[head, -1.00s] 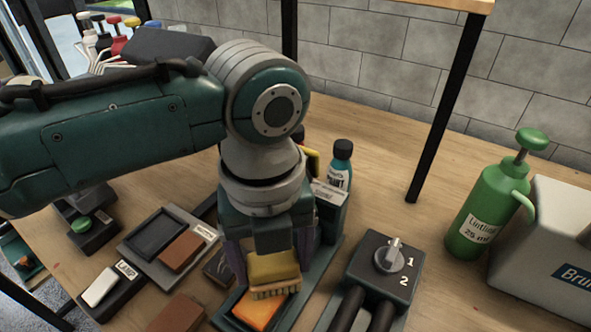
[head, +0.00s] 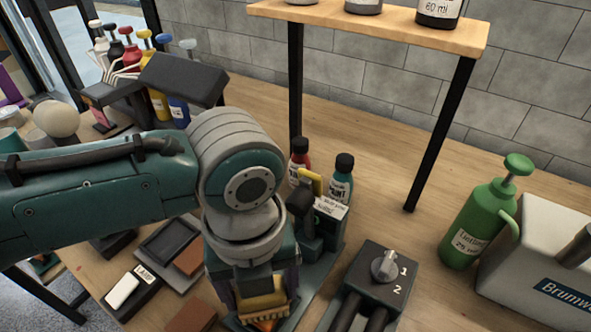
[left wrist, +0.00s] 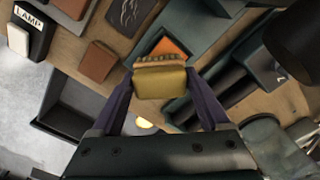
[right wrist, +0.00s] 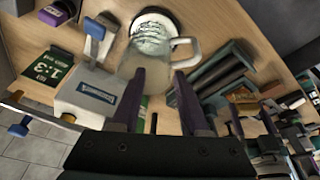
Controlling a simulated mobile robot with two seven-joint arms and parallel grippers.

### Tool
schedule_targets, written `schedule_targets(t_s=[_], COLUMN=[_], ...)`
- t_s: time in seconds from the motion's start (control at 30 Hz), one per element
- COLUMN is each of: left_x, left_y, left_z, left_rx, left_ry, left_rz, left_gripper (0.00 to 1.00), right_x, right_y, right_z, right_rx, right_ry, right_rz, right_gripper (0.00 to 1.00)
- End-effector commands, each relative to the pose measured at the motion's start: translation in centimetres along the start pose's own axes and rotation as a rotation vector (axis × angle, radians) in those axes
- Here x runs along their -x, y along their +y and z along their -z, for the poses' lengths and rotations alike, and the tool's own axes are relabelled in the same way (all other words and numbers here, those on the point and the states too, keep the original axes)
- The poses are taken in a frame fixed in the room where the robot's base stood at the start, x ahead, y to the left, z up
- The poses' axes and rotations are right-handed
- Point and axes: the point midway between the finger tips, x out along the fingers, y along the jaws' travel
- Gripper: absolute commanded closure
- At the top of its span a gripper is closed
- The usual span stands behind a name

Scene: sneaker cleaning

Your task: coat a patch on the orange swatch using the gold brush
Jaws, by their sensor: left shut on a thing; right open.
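The gold brush (head: 262,302) has a yellow-gold block and pale bristles. My left gripper (head: 265,290) is shut on it, with one finger on each side. In the left wrist view the brush (left wrist: 160,82) sits between the fingertips, bristles toward the orange swatch (left wrist: 174,47). In the head view only a sliver of the swatch (head: 265,325) shows below the bristles; the brush and the lower picture edge hide the rest. I cannot tell whether bristles and swatch touch. My right gripper (right wrist: 161,78) is open and empty in the right wrist view, and out of the head view.
A black box with a knob (head: 384,266) stands right of the brush. Small bottles (head: 342,180) stand behind it. A green pump bottle (head: 478,222) and a white box (head: 530,262) are at the right. Brown blocks (head: 190,258) lie left. Bare wood (head: 385,215) shows at back right.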

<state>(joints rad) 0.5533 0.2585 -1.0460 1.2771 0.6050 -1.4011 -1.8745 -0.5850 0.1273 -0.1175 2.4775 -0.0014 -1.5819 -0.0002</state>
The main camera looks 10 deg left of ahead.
Motion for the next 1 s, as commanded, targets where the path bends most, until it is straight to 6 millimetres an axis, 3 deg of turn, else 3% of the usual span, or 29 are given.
schedule_targets(t_s=[0.27,0.8,1.0], left_x=[0.5,6.1,6.0], left_y=[0.0,0.0,0.0], left_z=[0.0,0.0,0.0], left_rx=[-0.001,-0.001,0.000], left_ry=[0.001,0.001,0.001], left_rz=[0.000,-0.001,-0.001], left_gripper=[0.66,0.66,0.66], right_x=[0.5,6.0,5.8], right_y=[-0.2,-0.1,-0.1], right_z=[0.3,2.2,2.2], right_rx=[-0.004,-0.006,-0.006], right_ry=[0.006,0.012,0.012], right_rz=[0.006,0.009,0.009], right_gripper=[0.56,0.56,0.56])
